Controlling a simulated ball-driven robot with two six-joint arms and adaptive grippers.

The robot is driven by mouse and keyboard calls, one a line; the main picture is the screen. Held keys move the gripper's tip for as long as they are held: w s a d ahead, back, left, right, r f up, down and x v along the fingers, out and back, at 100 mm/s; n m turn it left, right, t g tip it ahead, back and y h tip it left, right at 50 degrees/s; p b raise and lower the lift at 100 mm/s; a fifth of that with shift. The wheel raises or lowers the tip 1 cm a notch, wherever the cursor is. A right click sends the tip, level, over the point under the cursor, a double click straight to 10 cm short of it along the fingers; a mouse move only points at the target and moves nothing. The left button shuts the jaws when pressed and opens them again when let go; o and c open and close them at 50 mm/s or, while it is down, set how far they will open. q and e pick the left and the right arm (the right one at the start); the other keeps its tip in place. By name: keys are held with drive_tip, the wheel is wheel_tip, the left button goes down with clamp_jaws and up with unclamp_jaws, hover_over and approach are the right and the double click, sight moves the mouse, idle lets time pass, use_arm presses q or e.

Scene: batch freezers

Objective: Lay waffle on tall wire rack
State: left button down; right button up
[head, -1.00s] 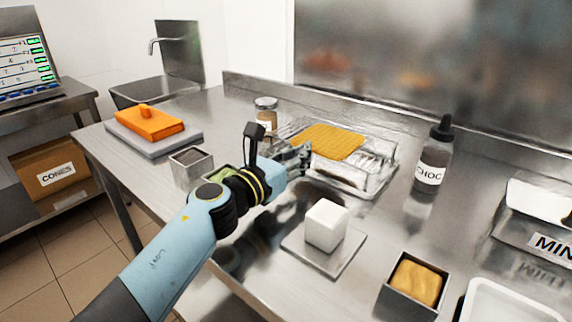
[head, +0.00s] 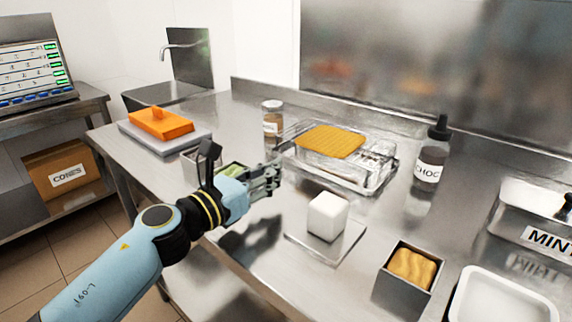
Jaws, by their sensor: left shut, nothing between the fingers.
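The waffle (head: 331,141) is a flat golden sheet with a grid pattern. It lies on top of the wire rack (head: 372,168), a shiny metal rack at the back middle of the steel counter. The waffle sits toward the rack's left and back part. My left gripper (head: 274,180) is shut and empty, left of and in front of the rack, apart from both rack and waffle. My right gripper is not in view.
A white block (head: 327,216) stands on a clear plate in front of the rack. A CHOC bottle (head: 431,156) is right of the rack and a jar (head: 272,119) is left of it. A metal tin (head: 410,270) with tan contents is at the front right. An orange lidded thing (head: 160,123) lies at left.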

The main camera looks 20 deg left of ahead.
use_arm(q)
drive_tip(key=v, duration=0.3)
drive_tip(key=shift+s+d+r, duration=0.1)
drive_tip(key=shift+s+d, duration=0.05)
drive_tip(key=shift+s, duration=0.35)
drive_tip(key=shift+a, duration=0.25)
drive_tip(key=shift+s, duration=0.1)
drive_tip(key=shift+r, duration=0.1)
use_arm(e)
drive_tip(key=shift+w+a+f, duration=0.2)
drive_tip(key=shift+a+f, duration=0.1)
